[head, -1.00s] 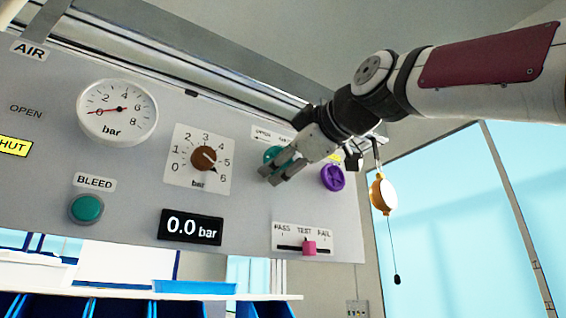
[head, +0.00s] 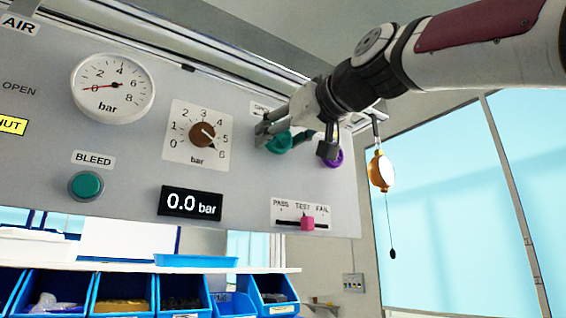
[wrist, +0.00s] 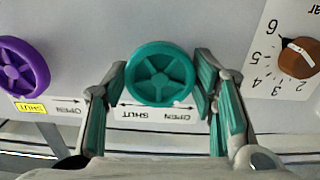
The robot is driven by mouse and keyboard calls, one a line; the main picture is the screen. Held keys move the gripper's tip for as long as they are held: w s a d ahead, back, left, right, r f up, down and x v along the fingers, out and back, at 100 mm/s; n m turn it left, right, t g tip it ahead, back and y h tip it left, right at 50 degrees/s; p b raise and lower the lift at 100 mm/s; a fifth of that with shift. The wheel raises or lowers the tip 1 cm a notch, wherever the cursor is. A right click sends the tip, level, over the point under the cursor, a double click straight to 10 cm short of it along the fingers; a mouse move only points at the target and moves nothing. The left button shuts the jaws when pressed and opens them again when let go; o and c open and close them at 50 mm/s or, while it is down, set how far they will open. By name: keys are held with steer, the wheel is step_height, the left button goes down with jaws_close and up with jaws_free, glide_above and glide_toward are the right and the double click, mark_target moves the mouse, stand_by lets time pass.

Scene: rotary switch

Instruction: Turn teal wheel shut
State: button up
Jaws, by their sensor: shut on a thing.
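The teal wheel (wrist: 160,74) is mounted on the grey panel, and its rim and spokes show clearly in the wrist view. In the head view the teal wheel (head: 280,143) is partly hidden by my gripper. My gripper (wrist: 160,80) has one finger on each side of the wheel and is shut on its rim. In the head view my gripper (head: 283,133) reaches the panel from the right. A label with SHUT and OPEN and arrows (wrist: 155,115) sits beside the wheel, upside down in the wrist view.
A purple wheel (wrist: 23,65) with a yellow SHUT tag is close beside the teal one. A brown pointer knob (head: 203,134) is on the other side. The gauge (head: 113,87) points near 0 and the display (head: 190,203) reads 0.0 bar. A pink slider (head: 307,223) sits below.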

steer(key=m+p, duration=0.1)
steer(key=m, duration=0.3)
steer(key=shift+f, duration=0.15)
steer(key=shift+a+m+p, duration=0.1)
steer(key=shift+m+p, duration=0.4)
steer(key=shift+m, duration=1.2)
steer(key=shift+f, duration=0.1)
steer(key=o, duration=1.1)
steer(key=shift+o, duration=0.2)
steer(key=shift+s+r, duration=0.1)
steer(key=shift+r, duration=0.1)
steer(key=shift+s+d, duration=0.2)
steer(key=v, duration=1.1)
